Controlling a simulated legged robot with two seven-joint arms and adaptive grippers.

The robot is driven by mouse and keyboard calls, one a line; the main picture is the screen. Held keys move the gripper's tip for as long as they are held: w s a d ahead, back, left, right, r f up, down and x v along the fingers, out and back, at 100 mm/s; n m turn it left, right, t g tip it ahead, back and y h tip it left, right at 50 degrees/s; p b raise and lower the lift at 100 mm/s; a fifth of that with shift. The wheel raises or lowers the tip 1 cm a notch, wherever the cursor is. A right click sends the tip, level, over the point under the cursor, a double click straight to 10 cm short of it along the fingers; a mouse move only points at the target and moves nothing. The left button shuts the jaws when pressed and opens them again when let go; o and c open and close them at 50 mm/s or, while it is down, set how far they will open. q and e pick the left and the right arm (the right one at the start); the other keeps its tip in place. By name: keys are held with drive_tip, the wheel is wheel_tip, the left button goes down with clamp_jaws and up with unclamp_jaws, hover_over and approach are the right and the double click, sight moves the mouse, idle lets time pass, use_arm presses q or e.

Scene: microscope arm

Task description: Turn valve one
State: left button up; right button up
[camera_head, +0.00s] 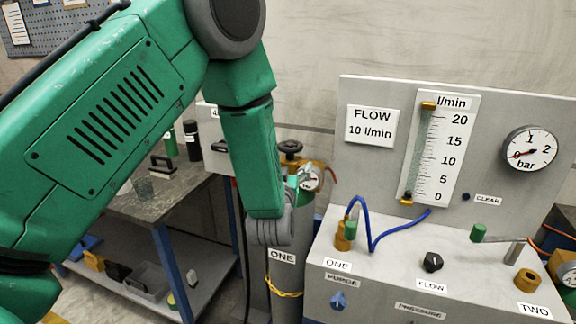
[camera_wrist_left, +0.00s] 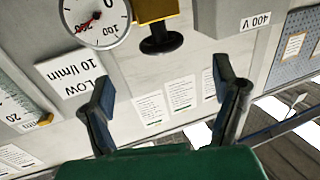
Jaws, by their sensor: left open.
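The gas cylinder marked ONE (camera_head: 284,280) stands left of the panel bench in the head view. Its black handwheel valve (camera_head: 290,147) is on top, with a brass body and a small gauge (camera_head: 310,178) beside it. My left gripper (camera_head: 270,232) hangs in front of the cylinder, below the handwheel, partly hidden by its own wrist. In the left wrist view the picture is turned over. There the left gripper (camera_wrist_left: 168,95) is open and empty, and the black handwheel (camera_wrist_left: 161,42) lies beyond its fingers, apart from them. My right gripper is not in view.
The panel bench at right carries a flow tube (camera_head: 425,150), a bar gauge (camera_head: 531,148), a black flow knob (camera_head: 433,262) and a green-handled valve by the ONE label (camera_head: 338,265). A blue hose (camera_head: 366,225) loops there. A work table (camera_head: 150,200) stands at left.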

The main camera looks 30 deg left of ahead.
sight(289, 144)
use_arm(q)
drive_tip(key=s+a+m+t+h+b, duration=0.2)
drive_tip(key=s+a+m+h+b, duration=0.1)
drive_tip(key=a+m+h+b, duration=0.3)
drive_tip(key=shift+n+h, duration=0.5)
drive_tip(key=shift+n, duration=0.2)
drive_tip(key=w, duration=1.2)
drive_tip(key=shift+w+d+r+p, duration=0.15)
drive_tip(key=shift+w+r+p, duration=0.05)
drive_tip(key=shift+w+p, duration=0.1)
drive_tip(key=shift+d, duration=0.15)
drive_tip(key=c, duration=1.2)
